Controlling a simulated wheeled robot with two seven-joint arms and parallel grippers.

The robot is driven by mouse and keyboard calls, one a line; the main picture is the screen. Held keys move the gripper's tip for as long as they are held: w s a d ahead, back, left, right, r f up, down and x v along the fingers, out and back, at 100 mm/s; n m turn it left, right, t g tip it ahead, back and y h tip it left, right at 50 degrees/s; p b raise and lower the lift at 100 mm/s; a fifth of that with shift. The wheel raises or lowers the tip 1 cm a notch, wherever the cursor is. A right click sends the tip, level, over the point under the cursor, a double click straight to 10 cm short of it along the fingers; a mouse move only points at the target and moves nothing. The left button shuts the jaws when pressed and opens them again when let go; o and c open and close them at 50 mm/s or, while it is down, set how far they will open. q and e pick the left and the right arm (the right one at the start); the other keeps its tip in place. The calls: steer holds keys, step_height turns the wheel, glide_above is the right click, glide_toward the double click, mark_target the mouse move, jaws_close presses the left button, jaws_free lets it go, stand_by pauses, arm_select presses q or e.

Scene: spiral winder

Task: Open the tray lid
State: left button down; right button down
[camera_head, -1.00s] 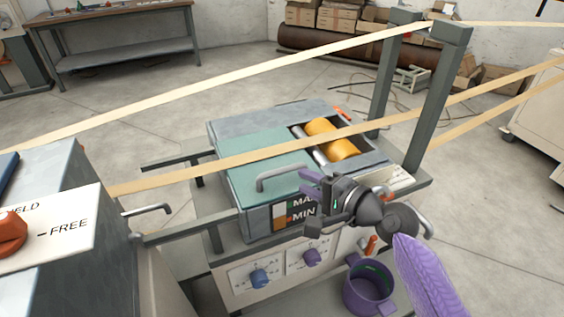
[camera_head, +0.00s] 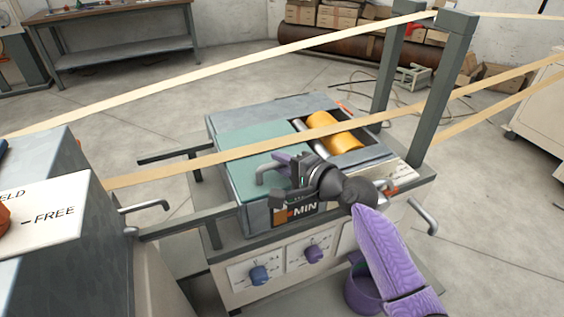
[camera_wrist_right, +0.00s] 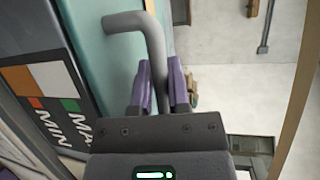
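The tray lid (camera_head: 245,150) is a flat teal panel lying level over the left part of the grey tray box. Its grey bent-bar handle (camera_head: 266,170) stands at the front edge. It also shows in the right wrist view (camera_wrist_right: 155,50). My right gripper (camera_head: 283,160) reaches in from the right over the box's front. In the wrist view its purple fingers (camera_wrist_right: 160,85) lie on either side of the handle bar, with hardly any gap, and look shut on it. My own gripper body hides part of the handle and label in the head view. My left gripper is out of view.
A yellow roller (camera_head: 335,132) sits in the open bay right of the lid. A pale strap (camera_head: 200,163) crosses above the lid. A grey post (camera_head: 442,95) rises at the right. Two knobs (camera_head: 314,253) and a purple pot (camera_head: 362,290) are below.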

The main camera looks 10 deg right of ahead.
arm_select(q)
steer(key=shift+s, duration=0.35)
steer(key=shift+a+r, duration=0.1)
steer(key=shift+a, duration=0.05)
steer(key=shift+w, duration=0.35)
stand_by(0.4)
